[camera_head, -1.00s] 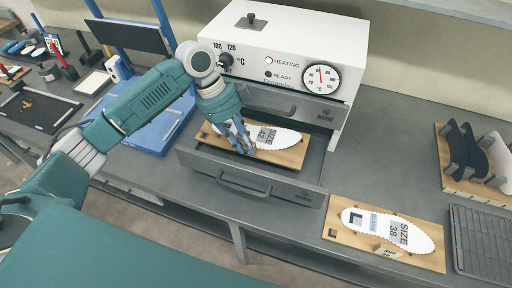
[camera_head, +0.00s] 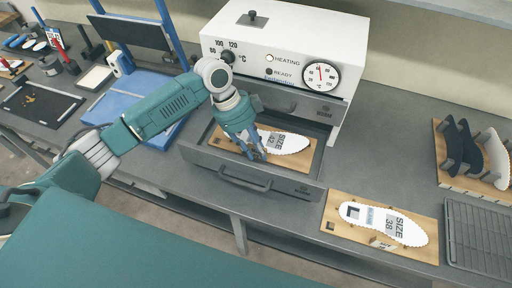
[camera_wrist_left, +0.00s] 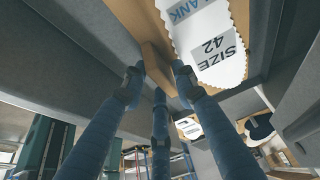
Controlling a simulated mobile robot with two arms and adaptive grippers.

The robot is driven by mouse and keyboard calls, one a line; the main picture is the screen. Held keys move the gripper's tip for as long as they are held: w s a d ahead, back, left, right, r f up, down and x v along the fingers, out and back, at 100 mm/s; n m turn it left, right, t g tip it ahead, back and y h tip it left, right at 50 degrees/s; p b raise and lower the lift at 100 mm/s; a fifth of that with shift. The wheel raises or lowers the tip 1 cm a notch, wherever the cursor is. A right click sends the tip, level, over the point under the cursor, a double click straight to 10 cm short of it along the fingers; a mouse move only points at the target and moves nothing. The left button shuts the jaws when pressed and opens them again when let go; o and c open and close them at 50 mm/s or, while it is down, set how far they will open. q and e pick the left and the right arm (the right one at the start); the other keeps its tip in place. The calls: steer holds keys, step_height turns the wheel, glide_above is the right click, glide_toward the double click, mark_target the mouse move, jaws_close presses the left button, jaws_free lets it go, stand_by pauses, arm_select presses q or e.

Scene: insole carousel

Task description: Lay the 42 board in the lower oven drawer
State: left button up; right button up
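The 42 board (camera_head: 232,157) is a wooden plate with a white insole marked SIZE 42. In the head view it lies within the walls of the open lower oven drawer (camera_head: 215,161), roughly level. Whether it touches the drawer floor is hidden. My left gripper (camera_head: 256,154) reaches down over the board's front edge. In the left wrist view its fingers (camera_wrist_left: 158,85) close around the board's wooden tab (camera_wrist_left: 155,62), and the SIZE 42 insole (camera_wrist_left: 212,45) shows beyond. My right gripper is out of view.
The white oven (camera_head: 290,45) stands behind the drawer. A size 38 board (camera_head: 340,236) lies on the bench to the right, with a wire rack (camera_head: 478,240) beside it. A blue stand (camera_head: 150,85) is at the left. Bare bench lies right of the oven.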

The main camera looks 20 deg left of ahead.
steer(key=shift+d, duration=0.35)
